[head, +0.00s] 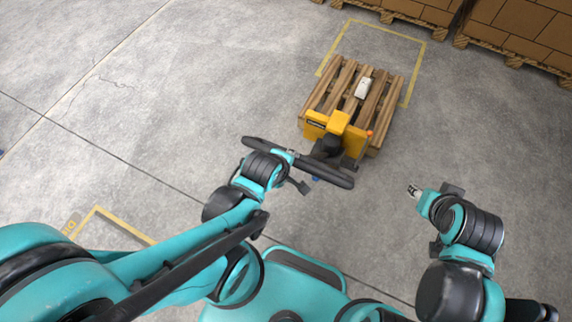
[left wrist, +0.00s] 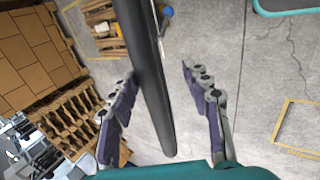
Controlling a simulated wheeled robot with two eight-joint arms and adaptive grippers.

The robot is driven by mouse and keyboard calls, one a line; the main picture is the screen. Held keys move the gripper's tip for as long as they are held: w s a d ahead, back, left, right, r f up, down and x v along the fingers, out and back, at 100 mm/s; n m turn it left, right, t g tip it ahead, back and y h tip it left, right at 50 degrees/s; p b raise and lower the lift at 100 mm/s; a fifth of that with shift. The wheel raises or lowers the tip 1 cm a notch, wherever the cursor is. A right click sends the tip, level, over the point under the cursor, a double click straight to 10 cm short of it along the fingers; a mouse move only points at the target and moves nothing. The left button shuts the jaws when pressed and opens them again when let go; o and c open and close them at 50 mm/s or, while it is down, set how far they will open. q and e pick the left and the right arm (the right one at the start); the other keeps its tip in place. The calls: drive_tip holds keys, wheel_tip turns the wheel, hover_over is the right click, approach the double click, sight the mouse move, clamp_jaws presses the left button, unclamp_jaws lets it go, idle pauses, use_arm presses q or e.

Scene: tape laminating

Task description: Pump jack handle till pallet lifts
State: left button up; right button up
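The yellow pallet jack (head: 350,143) stands against the near end of a wooden pallet (head: 391,97). Its long black handle bar (head: 336,180) slants across the head view, nearer to me than the yellow body. My left gripper (head: 297,168) is at the bar. In the left wrist view the bar (left wrist: 152,85) passes between the spread fingers of this gripper (left wrist: 157,80), with a clear gap to the right finger. The left finger lies close to the bar; contact is unclear. My right gripper (head: 414,191) is apart from the jack, its finger opening too small to tell.
A white package (head: 363,88) lies on the pallet. A yellow floor outline (head: 414,75) surrounds the pallet's far part. Stacked cartons on pallets (head: 505,30) stand at the upper right. The grey floor left of the jack is clear, with another yellow marking (head: 122,224) near my left arm.

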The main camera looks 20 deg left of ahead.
use_arm(q)
drive_tip(key=v, duration=0.7)
idle(0.3)
idle(0.6)
drive_tip(key=w+a+f+m+b, duration=0.1)
drive_tip(key=w+f+m+b, duration=0.3)
drive_tip(key=m+b, duration=0.5)
drive_tip(key=m, duration=0.8)
drive_tip(key=shift+a+m+t+b, duration=0.3)
drive_tip(key=shift+a+t+b, duration=0.1)
